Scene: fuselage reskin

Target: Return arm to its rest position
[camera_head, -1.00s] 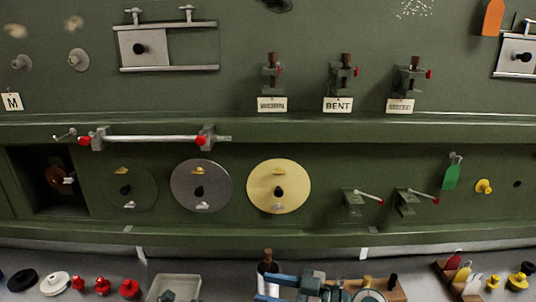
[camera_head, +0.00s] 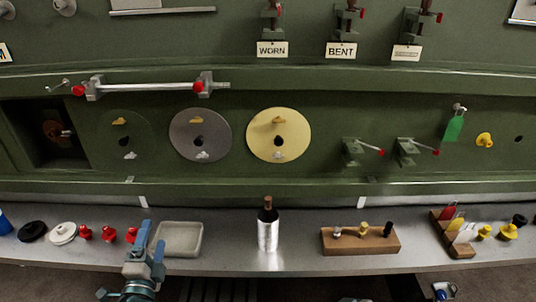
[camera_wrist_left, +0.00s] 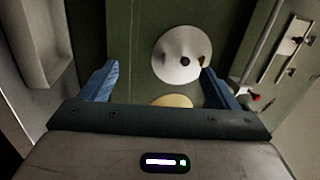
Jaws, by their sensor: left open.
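My left gripper (camera_head: 151,246) is low in the head view, in front of the bench edge beside the pale tray. In the left wrist view its two blue fingers (camera_wrist_left: 158,85) are spread apart with nothing between them. Beyond them a pale disc (camera_wrist_left: 180,55) on the green panel shows, with part of a yellowish disc (camera_wrist_left: 172,101) below it. My right gripper is not in view.
The bench holds a pale tray (camera_head: 195,239), a bottle (camera_head: 268,228), a wooden block with pegs (camera_head: 360,243), and red knobs (camera_head: 108,234). The green panel above carries several discs and clamps. The bench between tray and bottle is clear.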

